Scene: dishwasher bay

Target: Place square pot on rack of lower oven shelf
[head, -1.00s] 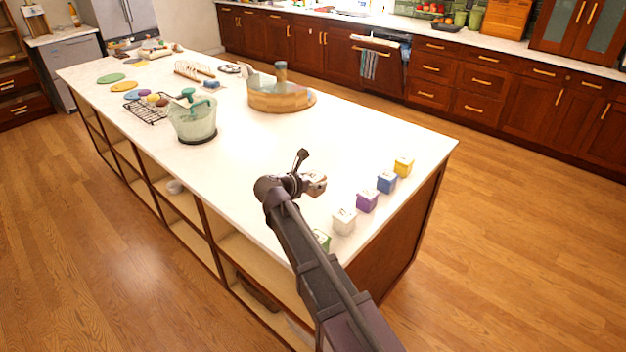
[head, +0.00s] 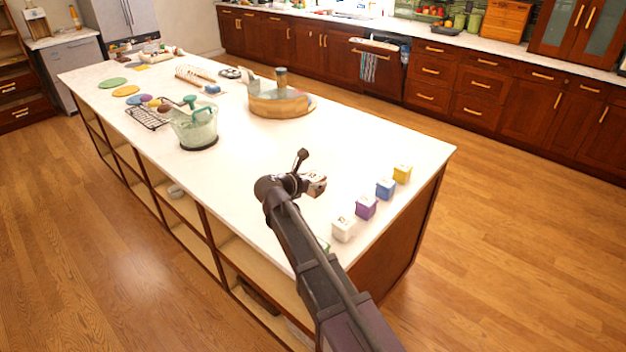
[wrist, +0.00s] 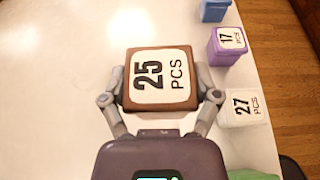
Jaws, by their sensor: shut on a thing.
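My gripper (wrist: 160,98) is shut on a brown square box (wrist: 130,77) with a white top labelled "25 PCS". The box sits between the two fingers in the wrist view, above the white island top. In the head view my gripper (head: 301,186) is over the near right part of the island, and the held box (head: 316,184) shows at its tip. I cannot tell a square pot for certain; the held box is the square thing in my grip. No oven or oven shelf rack can be made out in these views.
White (head: 343,229), purple (head: 366,208), blue (head: 385,188) and yellow (head: 402,174) boxes line the right end of the island (head: 300,140). A glass pot (head: 195,128), wire rack (head: 146,118) and round wooden piece (head: 278,102) stand farther back. Wooden floor (head: 500,250) lies clear to the right.

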